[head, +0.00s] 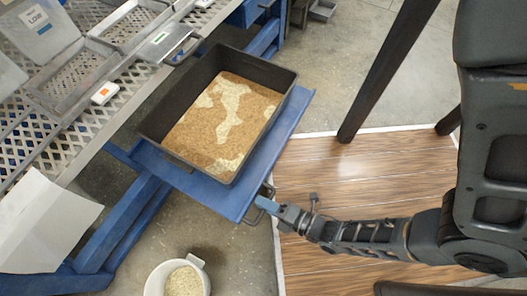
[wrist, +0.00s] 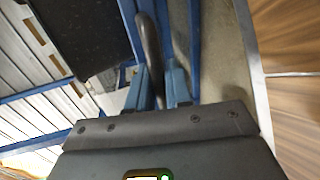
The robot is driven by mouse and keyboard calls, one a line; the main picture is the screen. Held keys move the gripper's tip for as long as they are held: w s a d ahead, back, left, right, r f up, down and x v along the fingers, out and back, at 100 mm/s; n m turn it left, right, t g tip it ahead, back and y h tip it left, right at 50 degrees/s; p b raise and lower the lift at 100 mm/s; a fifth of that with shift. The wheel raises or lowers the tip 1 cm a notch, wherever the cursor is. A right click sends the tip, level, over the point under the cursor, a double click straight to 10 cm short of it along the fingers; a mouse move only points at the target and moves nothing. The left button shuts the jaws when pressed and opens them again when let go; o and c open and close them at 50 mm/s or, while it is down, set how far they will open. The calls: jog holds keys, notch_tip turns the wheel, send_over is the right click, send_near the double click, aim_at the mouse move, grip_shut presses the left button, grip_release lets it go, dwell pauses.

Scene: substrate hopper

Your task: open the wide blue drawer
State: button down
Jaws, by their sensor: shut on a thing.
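The wide blue drawer (head: 225,202) stands pulled out from under the bench in the head view. A black tub (head: 270,72) holding brown and pale substrate (head: 222,118) sits on it. The drawer's dark handle (head: 252,218) is at its front edge, partly hidden by my gripper (head: 266,204). In the wrist view, the curved dark handle (wrist: 149,48) runs between the two blue fingers of my gripper (wrist: 158,88), which is shut on it.
A perforated bench top (head: 85,135) with wire trays is at left. A white bucket of pale grains (head: 154,286) stands on the floor below the drawer. A wood-patterned floor area (head: 345,170) and dark legs (head: 385,65) lie right.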

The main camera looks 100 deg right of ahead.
jog(key=c, duration=1.2)
grip_release()
jog(key=shift+s, duration=0.1)
jog(key=p+v, duration=0.1)
jog(key=v, duration=0.6)
jog(key=shift+s+a, duration=0.2)
jog(key=shift+s, duration=0.05)
jog(key=shift+r, duration=0.1)
jog(key=w+d+r+m+t+y, duration=0.1)
jog(key=w+r+m+y, duration=0.25)
jog(key=r, duration=0.85)
jog(key=w+d+r+m+y, duration=0.15)
jog(key=r+m, duration=0.25)
jog(key=r, duration=0.8)
jog(key=w+r+m+t+y, duration=0.1)
jog(key=w+r+m+y, duration=0.3)
jog(key=r, duration=0.8)
notch_tip(320, 180, up, 30)
jog(key=p, duration=2.9)
jog(key=shift+d+p, duration=0.15)
jog(key=shift+p, duration=0.25)
